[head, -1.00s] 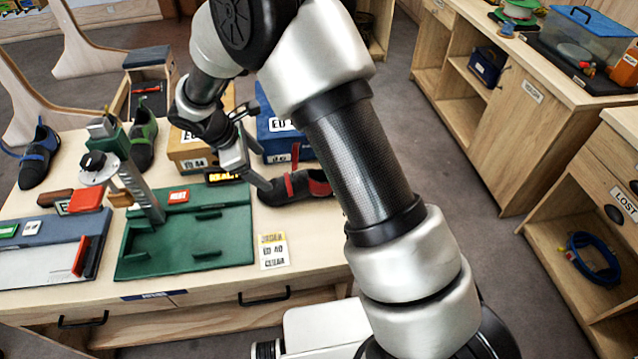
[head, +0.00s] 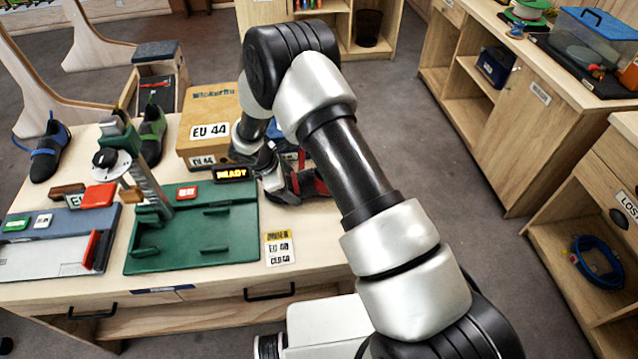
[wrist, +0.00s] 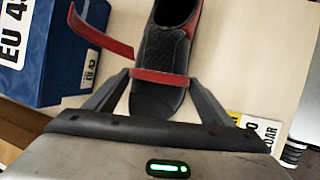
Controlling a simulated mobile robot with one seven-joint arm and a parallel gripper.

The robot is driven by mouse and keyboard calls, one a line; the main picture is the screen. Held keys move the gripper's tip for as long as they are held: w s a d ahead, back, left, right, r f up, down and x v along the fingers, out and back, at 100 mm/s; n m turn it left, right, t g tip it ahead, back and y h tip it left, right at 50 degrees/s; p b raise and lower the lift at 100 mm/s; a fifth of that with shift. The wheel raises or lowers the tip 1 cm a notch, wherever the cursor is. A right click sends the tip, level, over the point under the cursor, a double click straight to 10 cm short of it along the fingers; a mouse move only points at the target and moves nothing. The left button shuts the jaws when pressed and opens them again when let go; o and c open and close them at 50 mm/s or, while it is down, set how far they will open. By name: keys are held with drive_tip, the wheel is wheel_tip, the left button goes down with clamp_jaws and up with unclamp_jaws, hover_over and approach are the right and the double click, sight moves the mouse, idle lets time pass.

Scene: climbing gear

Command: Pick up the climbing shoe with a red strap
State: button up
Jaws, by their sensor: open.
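The climbing shoe with a red strap (head: 313,186) is dark grey and red and lies on the table, right of the green fixture. In the wrist view the shoe (wrist: 160,98) points its toe toward my gripper, with a red strap across it and a loose red strap end out to the left. My gripper (wrist: 158,76) is open, one finger on each side of the shoe's front part. Whether the fingers touch the shoe I cannot tell. In the head view my gripper (head: 281,186) is at the shoe and hides part of it.
An EU 44 shoe box (head: 208,103) and a blue box (wrist: 62,35) stand close behind and beside the shoe. The green fixture (head: 190,240) is to its left, and a size card (head: 279,247) lies in front. A blue-strapped shoe (head: 48,152) and a green shoe (head: 152,135) stand farther left.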

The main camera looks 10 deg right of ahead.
drive_tip(key=shift+w+d+f, duration=0.15)
drive_tip(key=shift+d+f, duration=0.1)
drive_tip(key=shift+f, duration=0.3)
drive_tip(key=c, duration=1)
drive_tip(key=shift+c, duration=0.5)
drive_tip(key=shift+r, duration=0.1)
